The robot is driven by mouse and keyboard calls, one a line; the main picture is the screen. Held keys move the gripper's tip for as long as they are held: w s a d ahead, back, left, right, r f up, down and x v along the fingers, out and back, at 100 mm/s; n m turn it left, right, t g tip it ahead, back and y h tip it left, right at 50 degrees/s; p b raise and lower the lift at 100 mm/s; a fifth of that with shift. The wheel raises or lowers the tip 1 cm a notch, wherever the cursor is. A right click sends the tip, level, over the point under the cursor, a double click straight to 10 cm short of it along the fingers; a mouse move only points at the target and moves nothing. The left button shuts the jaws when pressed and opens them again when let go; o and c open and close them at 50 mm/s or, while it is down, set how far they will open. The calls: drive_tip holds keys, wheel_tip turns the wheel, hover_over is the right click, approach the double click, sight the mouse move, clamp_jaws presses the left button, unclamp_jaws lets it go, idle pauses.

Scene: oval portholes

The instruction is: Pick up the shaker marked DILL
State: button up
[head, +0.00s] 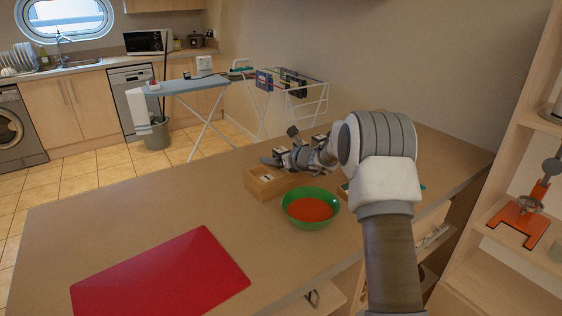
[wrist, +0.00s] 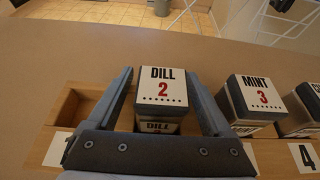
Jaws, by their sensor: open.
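The shaker marked DILL (wrist: 161,92) shows in the wrist view, with a white top label, a red 2 and dark sides. It stands upright in a wooden rack (wrist: 45,152). My gripper (wrist: 158,76) is open, one finger on each side of the shaker, with a narrow gap showing beside it. The lower part of the shaker is hidden behind the gripper's crossbar. In the head view my gripper (head: 283,158) is over the wooden rack (head: 263,188), and the shaker is not clearly visible there.
Left of DILL is an empty compartment (wrist: 74,106). A MINT shaker (wrist: 256,95) marked 3 stands to the right, with another shaker (wrist: 303,108) beyond it. A green bowl (head: 311,224) with orange-red contents stands near the rack. A red mat (head: 160,280) lies on the counter's left.

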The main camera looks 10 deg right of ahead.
drive_tip(key=shift+f, duration=0.15)
clamp_jaws()
drive_tip(key=shift+d, duration=0.1)
